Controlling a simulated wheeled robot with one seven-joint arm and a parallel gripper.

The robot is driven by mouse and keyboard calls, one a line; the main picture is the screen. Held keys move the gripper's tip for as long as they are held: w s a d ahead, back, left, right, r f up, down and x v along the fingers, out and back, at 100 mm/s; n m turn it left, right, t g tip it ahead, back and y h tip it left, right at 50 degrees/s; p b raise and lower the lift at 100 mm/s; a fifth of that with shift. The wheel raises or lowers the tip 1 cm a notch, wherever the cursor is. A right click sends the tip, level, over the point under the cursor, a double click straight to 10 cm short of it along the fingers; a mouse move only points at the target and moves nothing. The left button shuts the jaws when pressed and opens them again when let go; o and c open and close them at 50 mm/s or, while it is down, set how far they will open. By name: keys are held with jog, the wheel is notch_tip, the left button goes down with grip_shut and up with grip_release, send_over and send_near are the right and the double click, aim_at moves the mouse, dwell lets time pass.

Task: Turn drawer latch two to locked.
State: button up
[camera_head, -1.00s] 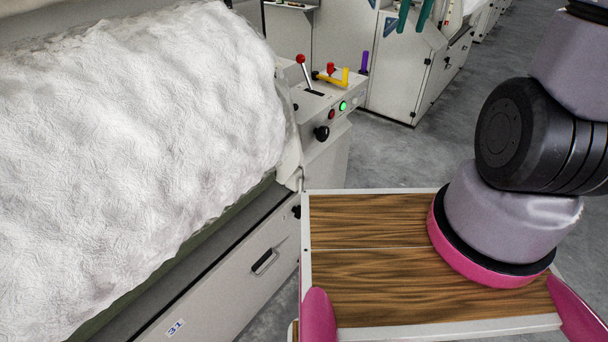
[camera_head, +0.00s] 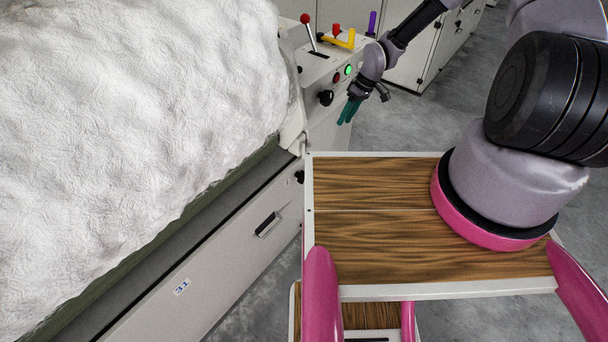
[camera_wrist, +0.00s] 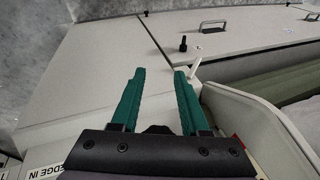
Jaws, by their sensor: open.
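A black latch knob (camera_head: 299,176) sits at the far end of the grey drawer front, beside the black drawer handle (camera_head: 268,225). In the wrist view, an upright black knob (camera_wrist: 183,44) stands on a grey panel near a bar handle (camera_wrist: 213,24). I cannot read a number on any latch, so I cannot tell which one is two. My gripper (camera_head: 346,121) has teal fingers and is open and empty, beside the machine's control end, beyond and right of the drawer knob. In the wrist view my gripper (camera_wrist: 160,71) points toward the grey panel, apart from the knob.
The control panel has a red-tipped lever (camera_head: 307,31), a yellow handle (camera_head: 338,41), a lit green button (camera_head: 348,69) and a black round knob (camera_head: 326,97). White fibre (camera_head: 130,130) covers the machine at left. A label reading 31 (camera_head: 181,287) is on the drawer front.

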aim_at(302, 177)
jog(key=s+a+f+y, duration=0.1)
jog(key=s+a+f, duration=0.1)
jog(key=a+f, duration=0.2)
jog(key=s+a+f+y, duration=0.1)
jog(key=a+f, duration=0.4)
jog(key=f, duration=0.6)
jog(key=s+a+f, duration=0.4)
jog(key=a+f, duration=0.1)
jog(key=f, duration=0.2)
jog(key=shift+a+f+n+y, duration=0.25)
jog(key=shift+f+n+y, duration=0.05)
jog(key=shift+f+y, duration=0.1)
grip_shut()
